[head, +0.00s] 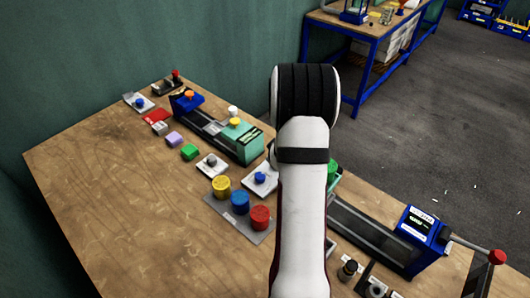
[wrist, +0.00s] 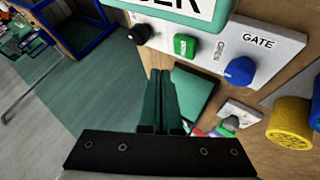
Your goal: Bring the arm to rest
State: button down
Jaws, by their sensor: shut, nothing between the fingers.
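My gripper (wrist: 161,78) shows in the wrist view with its two dark fingers side by side, shut and empty. In the head view my white and black arm rises through the middle of the picture, and the gripper is hidden behind it. In the wrist view the fingers point toward a white panel marked GATE (wrist: 262,42) with a blue knob (wrist: 240,71), a green button (wrist: 185,45) and a black knob (wrist: 140,33). A teal block (wrist: 196,92) shows just beyond the fingers. I cannot tell whether the fingers touch anything.
Yellow (head: 221,184), blue (head: 240,197) and red (head: 260,213) round pieces sit on a grey plate. The table's left front is clear. A blue-framed bench (head: 343,28) stands behind.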

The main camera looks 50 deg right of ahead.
jog(key=a+r+m+g+y, duration=0.15)
jog(key=a+r, duration=0.25)
jog(key=a, duration=0.6)
jog(key=a+r+m+y, duration=0.1)
jog(key=a+r+y, duration=0.25)
jog(key=a, duration=0.65)
jog(key=s+a+r+m+g+y, duration=0.1)
jog(key=s+a+r+g, duration=0.1)
jog(key=s+a, duration=0.8)
jog(key=s+a+r+m+g+y, duration=0.1)
jog(key=s+a+r+g+y, duration=0.1)
jog(key=s+a, duration=0.8)
notch_tip(320, 180, up, 2)
jog(key=shift+a+r+g+y, duration=0.3)
jog(key=shift+a+g, duration=0.15)
jog(key=shift+a, duration=0.55)
jog(key=shift+m, duration=0.25)
